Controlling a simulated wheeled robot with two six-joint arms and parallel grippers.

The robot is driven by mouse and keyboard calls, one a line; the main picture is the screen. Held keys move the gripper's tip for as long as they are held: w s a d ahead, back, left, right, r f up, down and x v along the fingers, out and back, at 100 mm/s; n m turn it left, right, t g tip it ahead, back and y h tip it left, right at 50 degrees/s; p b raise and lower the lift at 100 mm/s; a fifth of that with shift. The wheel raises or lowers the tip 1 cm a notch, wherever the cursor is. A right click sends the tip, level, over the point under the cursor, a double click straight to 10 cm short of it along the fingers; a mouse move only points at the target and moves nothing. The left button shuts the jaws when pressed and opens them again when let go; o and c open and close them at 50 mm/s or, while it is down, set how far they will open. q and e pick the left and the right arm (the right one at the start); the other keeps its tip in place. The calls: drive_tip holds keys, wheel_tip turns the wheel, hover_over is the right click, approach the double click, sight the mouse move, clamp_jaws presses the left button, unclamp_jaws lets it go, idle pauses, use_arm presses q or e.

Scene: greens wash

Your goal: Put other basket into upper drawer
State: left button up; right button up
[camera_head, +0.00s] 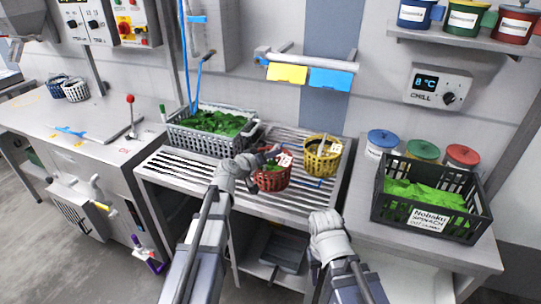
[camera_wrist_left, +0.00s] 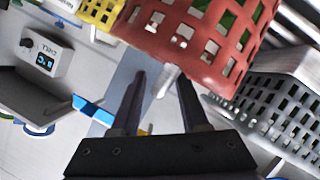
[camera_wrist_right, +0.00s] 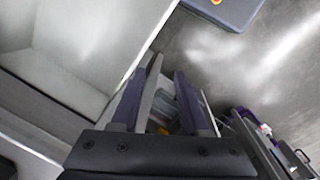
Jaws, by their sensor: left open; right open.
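A red basket (camera_head: 272,181) with greens inside and a white tag stands on the slatted rack (camera_head: 180,168). A yellow basket (camera_head: 322,160) stands behind it to the right. My left gripper (camera_head: 268,156) is at the red basket's upper left side. In the left wrist view its fingers (camera_wrist_left: 162,78) are open, close to the red basket (camera_wrist_left: 205,40); I cannot tell if they touch it. My right gripper (camera_wrist_right: 168,68) is open and empty, low in front of the counter. I cannot clearly make out the upper drawer.
A grey crate of greens (camera_head: 210,130) stands behind on the left. A black spinach crate (camera_head: 430,200) is on the right counter near several lidded tubs (camera_head: 422,152). Blue and white baskets (camera_head: 76,90) stand far left. A wall rail (camera_head: 305,60) hangs above.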

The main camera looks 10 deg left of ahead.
use_arm(q)
drive_tip(key=shift+r, duration=0.3)
drive_tip(key=p+v, duration=0.4)
drive_tip(key=v, duration=0.8)
drive_tip(key=shift+f, duration=0.1)
